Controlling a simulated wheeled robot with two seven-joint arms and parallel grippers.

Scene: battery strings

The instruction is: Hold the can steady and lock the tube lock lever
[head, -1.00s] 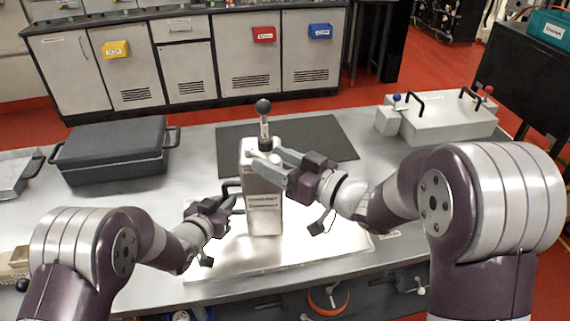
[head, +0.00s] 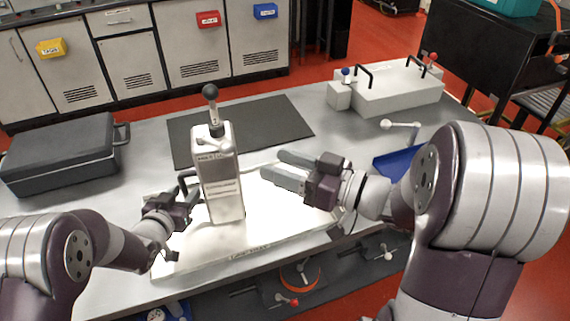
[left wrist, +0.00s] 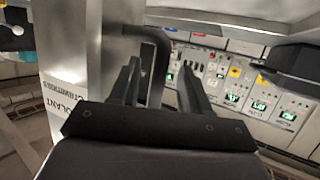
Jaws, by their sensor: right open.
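The can (head: 222,185) is a tall silver-white box standing upright on a bright, lit panel. A black-balled stick (head: 210,92) rises from its top, with a small pale lever-like part (head: 222,146) below it; I cannot tell its lock position. A dark handle (head: 184,182) is on the can's left side. My left gripper (head: 190,200) is at this handle. In the left wrist view the handle (left wrist: 160,62) stands between its two fingers (left wrist: 158,80), with visible gaps. The can's side (left wrist: 65,45) is at left there. My right gripper (head: 287,168) is open and empty, right of the can and apart from it.
A dark case (head: 60,155) lies at left on the bench. A black mat (head: 270,118) lies behind the can. A grey box with black handles (head: 395,92) stands at back right. A blue tray (head: 395,160) is partly hidden behind my right arm.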

